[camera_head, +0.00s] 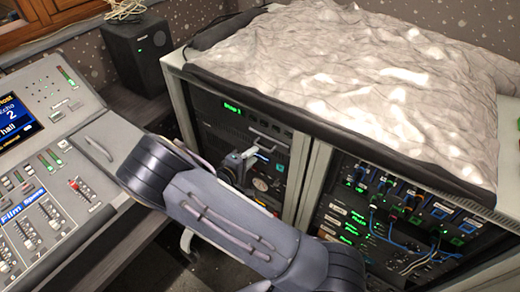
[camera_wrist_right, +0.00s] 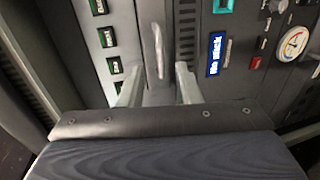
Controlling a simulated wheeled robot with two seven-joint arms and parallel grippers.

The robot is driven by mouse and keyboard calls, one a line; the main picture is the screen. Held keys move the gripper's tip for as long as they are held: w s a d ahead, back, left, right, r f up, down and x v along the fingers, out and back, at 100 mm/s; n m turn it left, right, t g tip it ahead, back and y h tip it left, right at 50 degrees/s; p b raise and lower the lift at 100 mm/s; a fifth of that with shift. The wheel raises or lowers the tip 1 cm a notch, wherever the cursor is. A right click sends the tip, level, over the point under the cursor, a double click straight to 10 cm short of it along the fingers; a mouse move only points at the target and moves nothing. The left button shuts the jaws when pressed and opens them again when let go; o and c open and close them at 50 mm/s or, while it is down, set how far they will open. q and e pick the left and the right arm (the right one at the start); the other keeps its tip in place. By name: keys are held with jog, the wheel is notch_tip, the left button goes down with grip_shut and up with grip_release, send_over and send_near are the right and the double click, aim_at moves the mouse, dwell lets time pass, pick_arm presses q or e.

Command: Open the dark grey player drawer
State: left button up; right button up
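The dark grey player drawer (camera_head: 275,131) is a narrow front in the left bay of the rack cabinet and looks shut. Its pale bar handle (camera_head: 266,138) shows just above my right gripper (camera_head: 250,158). In the right wrist view the drawer front (camera_wrist_right: 158,88) runs up the picture as a dark strip, with the handle (camera_wrist_right: 157,48) on it. My right gripper (camera_wrist_right: 158,87) is open there, one finger on each side of the strip. The handle lies ahead of the fingertips, and nothing is seen between them. My left gripper is not in view.
A lighting console (camera_head: 95,150) stands at the left and a black speaker (camera_head: 138,52) behind it. A crumpled grey cover (camera_head: 350,75) lies on the rack. The right bay holds cabled units (camera_head: 400,205).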

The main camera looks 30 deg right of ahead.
jog(key=x, duration=0.5)
jog(key=shift+d+p, duration=0.15)
jog(key=shift+p, duration=0.15)
grip_shut()
